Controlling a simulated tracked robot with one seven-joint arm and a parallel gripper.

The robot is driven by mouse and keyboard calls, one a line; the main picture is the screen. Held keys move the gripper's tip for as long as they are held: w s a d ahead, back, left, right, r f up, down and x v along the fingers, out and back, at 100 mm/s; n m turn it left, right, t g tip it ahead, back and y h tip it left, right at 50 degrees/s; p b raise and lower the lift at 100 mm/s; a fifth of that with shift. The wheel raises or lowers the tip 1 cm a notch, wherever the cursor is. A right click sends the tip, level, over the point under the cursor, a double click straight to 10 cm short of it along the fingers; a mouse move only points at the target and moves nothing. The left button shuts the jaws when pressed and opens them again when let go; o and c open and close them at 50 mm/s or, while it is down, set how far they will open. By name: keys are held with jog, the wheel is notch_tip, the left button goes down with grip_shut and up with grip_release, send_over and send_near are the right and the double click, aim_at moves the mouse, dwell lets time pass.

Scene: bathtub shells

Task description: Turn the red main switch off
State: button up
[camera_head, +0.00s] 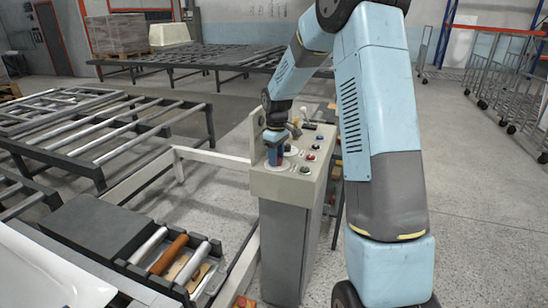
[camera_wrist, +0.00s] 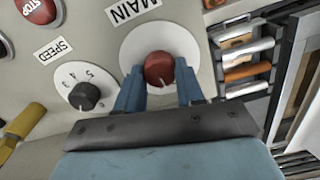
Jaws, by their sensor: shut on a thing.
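The red main switch (camera_wrist: 159,68) is a round knob on a white dial plate under the label MAIN (camera_wrist: 133,8) in the wrist view. My gripper (camera_wrist: 159,83) has its two blue fingers on either side of the knob and is shut on it. In the head view my gripper (camera_head: 275,152) is at the left end of the control panel (camera_head: 283,185), pointing down. The knob is hidden there behind the gripper. I cannot tell the knob's exact pointer position.
A black speed dial (camera_wrist: 84,96) and a red stop button (camera_wrist: 40,8) sit left of the knob in the wrist view. Roller conveyors (camera_head: 85,130) stand left of the panel. A white shell (camera_head: 45,275) lies at the lower left. Grey floor (camera_head: 475,200) is open on the right.

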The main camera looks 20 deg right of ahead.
jog(key=shift+w+r, duration=0.15)
jog(key=o, duration=1)
jog(key=shift+o, duration=0.2)
notch_tip(320, 180, up, 14)
jog(key=shift+f, duration=0.25)
